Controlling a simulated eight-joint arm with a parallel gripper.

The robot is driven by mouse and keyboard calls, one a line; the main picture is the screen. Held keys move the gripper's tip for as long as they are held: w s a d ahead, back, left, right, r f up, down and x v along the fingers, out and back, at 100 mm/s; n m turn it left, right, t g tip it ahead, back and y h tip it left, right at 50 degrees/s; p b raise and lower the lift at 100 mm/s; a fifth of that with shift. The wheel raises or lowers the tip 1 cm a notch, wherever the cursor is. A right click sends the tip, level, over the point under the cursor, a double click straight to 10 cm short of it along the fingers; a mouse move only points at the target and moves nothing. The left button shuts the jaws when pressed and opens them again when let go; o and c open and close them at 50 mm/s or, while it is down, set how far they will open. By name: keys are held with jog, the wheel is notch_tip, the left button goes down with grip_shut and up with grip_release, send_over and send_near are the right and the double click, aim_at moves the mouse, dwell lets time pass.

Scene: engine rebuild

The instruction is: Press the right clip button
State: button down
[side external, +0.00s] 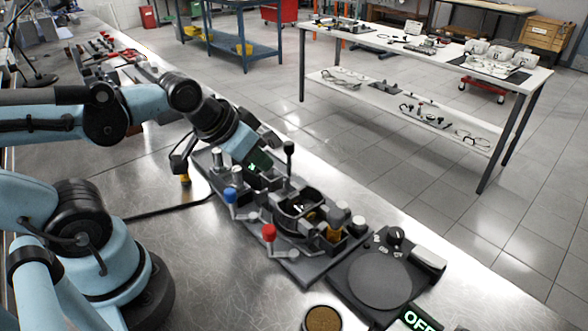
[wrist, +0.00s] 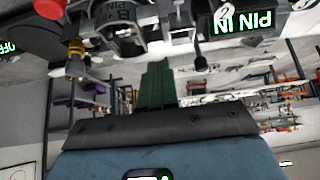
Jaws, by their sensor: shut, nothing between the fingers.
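My gripper (side external: 259,161) is shut and empty, above the far-left part of a dark fixture (side external: 303,268) on the bench in the side view. In the wrist view its dark green fingers (wrist: 157,84) are together, pointing at the fixture. The fixture carries a blue-knobbed lever (side external: 230,195), a red-knobbed lever (side external: 268,232), a black-knobbed lever (side external: 289,148) and a central ring-shaped clamp (side external: 300,205). A lit green "PIN IN" sign (wrist: 243,20) shows upside down in the wrist view. I cannot single out the right clip button in either view; contact with the fixture is unclear.
A dark device with a round plate (side external: 380,280) sits right of the fixture, beside a lit "OFF" sign (side external: 418,319). A round brown-topped container (side external: 323,319) is at the front edge of the picture. A cable (side external: 170,208) lies on the bench. Bare bench is at the front left.

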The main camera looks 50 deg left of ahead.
jog(key=w+d+r+n+t+h, duration=0.1)
jog(key=w+d+n+h, duration=0.1)
jog(key=w+d+n, duration=0.3)
jog(key=w+d, duration=0.4)
jog(key=w, duration=0.2)
jog(key=shift+w+d+r+t+h, duration=0.2)
jog(key=shift+d+r+t+h, duration=0.1)
jog(key=shift+d+r+h, duration=0.1)
jog(key=shift+a+f, duration=0.1)
jog(key=shift+f, duration=4.35)
jog(key=shift+f, duration=0.4)
